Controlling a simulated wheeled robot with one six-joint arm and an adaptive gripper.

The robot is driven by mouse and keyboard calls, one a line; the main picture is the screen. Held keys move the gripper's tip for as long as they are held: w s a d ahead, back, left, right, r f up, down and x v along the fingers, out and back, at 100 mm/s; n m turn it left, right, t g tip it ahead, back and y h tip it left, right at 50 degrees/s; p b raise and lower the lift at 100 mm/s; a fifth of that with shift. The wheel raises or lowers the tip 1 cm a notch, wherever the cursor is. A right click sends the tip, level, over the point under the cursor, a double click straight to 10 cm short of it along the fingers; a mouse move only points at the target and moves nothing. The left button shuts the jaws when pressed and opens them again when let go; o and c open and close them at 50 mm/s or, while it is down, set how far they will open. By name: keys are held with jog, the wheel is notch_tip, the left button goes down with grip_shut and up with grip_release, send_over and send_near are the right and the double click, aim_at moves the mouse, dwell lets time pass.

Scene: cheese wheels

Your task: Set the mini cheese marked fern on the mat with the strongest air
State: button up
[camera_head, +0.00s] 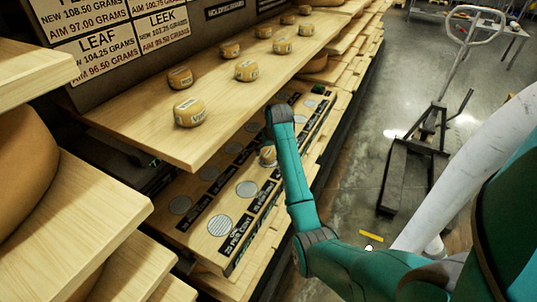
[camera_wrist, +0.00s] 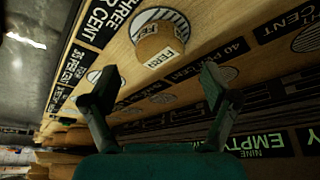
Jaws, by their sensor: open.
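The mini cheese marked FERN (camera_wrist: 156,45) is a small round yellow wheel with a white label. In the wrist view it stands on a pale striped round mat (camera_wrist: 172,14), whose rim shows behind it. My gripper (camera_wrist: 158,86) is open and empty, its two fingers apart and clear of the cheese. In the head view a small cheese (camera_head: 268,156) stands on the lower board beside my arm; its label is unreadable there. More round mats (camera_head: 220,225) line that board, with black labels.
Several labelled mini cheeses (camera_head: 190,111) stand on the upper shelf (camera_head: 130,135), which overhangs part of the lower board. A sign (camera_head: 110,50) above lists names, including leaf and leek, with new and aim grams. A trolley (camera_head: 420,150) stands on the open floor at right.

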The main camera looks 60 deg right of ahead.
jog(key=v, duration=0.6)
jog(key=shift+r, duration=0.35)
jog(key=shift+s+a, duration=0.1)
jog(key=shift+s, duration=0.05)
